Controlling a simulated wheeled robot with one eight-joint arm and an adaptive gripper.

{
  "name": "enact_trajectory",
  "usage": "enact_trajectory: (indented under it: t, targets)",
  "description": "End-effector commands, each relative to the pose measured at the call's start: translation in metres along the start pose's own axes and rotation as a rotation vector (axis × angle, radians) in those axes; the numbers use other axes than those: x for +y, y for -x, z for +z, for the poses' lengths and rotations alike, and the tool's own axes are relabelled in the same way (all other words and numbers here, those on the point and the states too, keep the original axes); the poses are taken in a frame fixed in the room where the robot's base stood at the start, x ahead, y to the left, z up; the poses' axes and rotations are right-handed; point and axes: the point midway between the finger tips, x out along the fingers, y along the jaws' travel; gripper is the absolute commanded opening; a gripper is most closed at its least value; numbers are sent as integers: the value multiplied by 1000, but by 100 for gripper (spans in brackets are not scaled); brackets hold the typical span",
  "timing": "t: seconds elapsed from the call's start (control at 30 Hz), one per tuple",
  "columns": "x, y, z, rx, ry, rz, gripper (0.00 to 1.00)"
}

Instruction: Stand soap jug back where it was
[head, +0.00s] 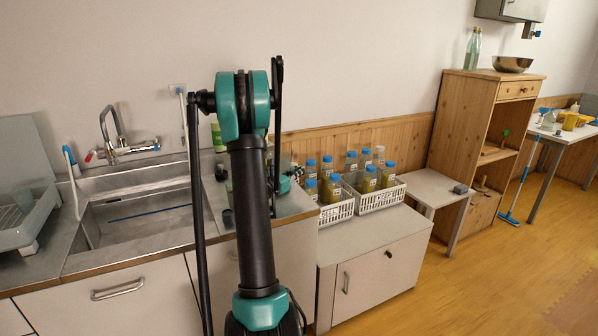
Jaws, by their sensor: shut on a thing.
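My gripper (295,172) shows only in part, as dark and teal pieces just right of my raised arm, over the counter's right end. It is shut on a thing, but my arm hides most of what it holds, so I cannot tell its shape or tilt. No soap jug can be made out for certain. A bottle with a green label (217,134) shows left of my arm at the back of the counter, partly covered. A pale greenish see-through piece (228,187) shows beside the arm lower down; I cannot tell what it is.
The steel sink (140,215) with its tap (112,130) lies left. Two white baskets (338,213) of blue-capped bottles (369,179) stand on the lower cabinet right of the counter. Small dark objects (228,218) sit on the counter by my arm. The cabinet's front top is clear.

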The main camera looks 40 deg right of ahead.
Motion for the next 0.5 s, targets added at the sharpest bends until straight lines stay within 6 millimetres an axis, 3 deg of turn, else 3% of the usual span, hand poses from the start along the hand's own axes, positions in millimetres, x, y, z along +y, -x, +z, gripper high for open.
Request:
enact_trajectory:
  t: [0.2,0.23,0.4,0.5]
  targets:
    - [0,0,0,0,0,0,0]
    - [0,0,0,0,0,0,10]
    - [0,0,0,0,0,0,31]
    - [0,0,0,0,0,0,34]
